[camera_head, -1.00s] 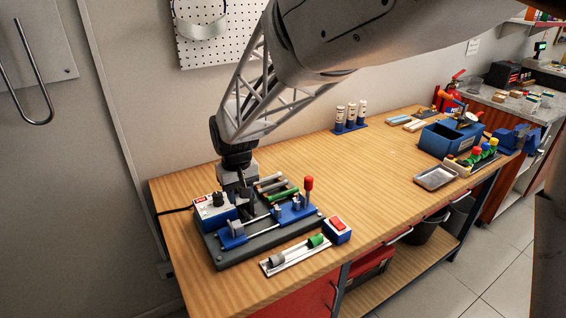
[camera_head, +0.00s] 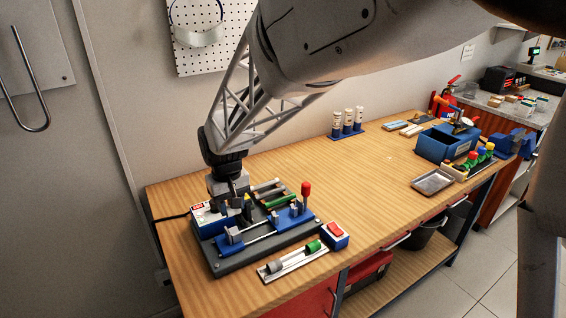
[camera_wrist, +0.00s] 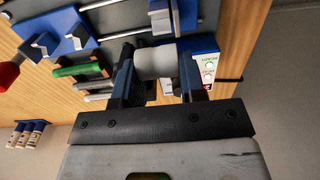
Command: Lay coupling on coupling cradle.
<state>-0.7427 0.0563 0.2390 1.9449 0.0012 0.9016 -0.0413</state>
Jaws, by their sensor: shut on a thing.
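My gripper (camera_wrist: 157,80) is shut on a short light-grey cylinder, which I take to be the coupling (camera_wrist: 155,62). In the head view my gripper (camera_head: 234,200) is low over the back left of the dark fixture base (camera_head: 222,268), beside the blue-and-white box (camera_head: 203,222); the coupling is not clear there. Blue blocks with grey notched jaws (camera_wrist: 40,46) stand along the rods on the fixture, to the left of my gripper in the wrist view. I cannot tell for certain which holder is the coupling cradle.
A red-knobbed lever (camera_head: 305,190) rises from the fixture's right side. Green and grey rods (camera_head: 280,201) lie near my gripper. A pale tray (camera_head: 292,263) with grey and green pieces and a red-button box (camera_head: 336,235) stand in front. The bench's middle is clear.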

